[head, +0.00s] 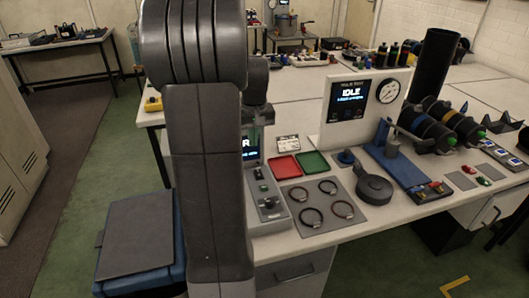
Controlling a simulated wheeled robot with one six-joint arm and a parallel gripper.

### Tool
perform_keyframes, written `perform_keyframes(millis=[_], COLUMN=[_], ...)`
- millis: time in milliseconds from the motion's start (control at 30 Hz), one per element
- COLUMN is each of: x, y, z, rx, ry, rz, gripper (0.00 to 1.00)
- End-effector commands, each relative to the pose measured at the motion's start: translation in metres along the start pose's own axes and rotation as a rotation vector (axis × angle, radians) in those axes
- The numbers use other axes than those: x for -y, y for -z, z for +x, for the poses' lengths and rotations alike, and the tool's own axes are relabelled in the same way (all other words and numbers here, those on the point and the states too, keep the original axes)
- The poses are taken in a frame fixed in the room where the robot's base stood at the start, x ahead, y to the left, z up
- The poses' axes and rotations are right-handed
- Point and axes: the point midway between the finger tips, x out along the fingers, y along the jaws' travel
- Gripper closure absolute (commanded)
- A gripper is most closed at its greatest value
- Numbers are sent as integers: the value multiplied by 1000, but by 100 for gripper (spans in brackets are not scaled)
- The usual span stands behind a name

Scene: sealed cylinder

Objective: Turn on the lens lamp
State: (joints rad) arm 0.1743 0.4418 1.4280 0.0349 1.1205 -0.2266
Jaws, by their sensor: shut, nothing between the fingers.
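My gripper (257,118) shows only in part, behind my own large dark arm link. It looks shut and empty, pointing down above the back of a grey control box (265,198). The box has a lit screen (251,144), mostly covered by my arm, and a sloping front with small knobs or switches. I cannot read the labels on them. I cannot make out a lens lamp for certain, nor which control belongs to it. My gripper appears apart from the box, but the exact gap cannot be told.
Right of the box are a red tray (285,167), a green tray (313,162) and a grey mat (345,217) with several dark rings. A white panel (338,138) reads IDLE beside a dial gauge (388,91). A blue fixture (407,174) and dark cylinders (425,128) stand farther right.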

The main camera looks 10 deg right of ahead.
Motion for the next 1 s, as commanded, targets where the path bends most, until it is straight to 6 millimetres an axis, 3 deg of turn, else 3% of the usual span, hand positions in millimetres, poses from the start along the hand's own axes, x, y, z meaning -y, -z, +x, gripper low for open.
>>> perform_keyframes(millis=[167, 633, 767, 1000], x=[-8, -8, -8, -7], y=[14, 14, 13, 13], z=[2, 9, 29, 80], rx=[-2, -1, 3, 3], ry=[1, 1, 2, 2], rz=[5, 5, 5, 5], gripper=[100, 100, 100, 100])
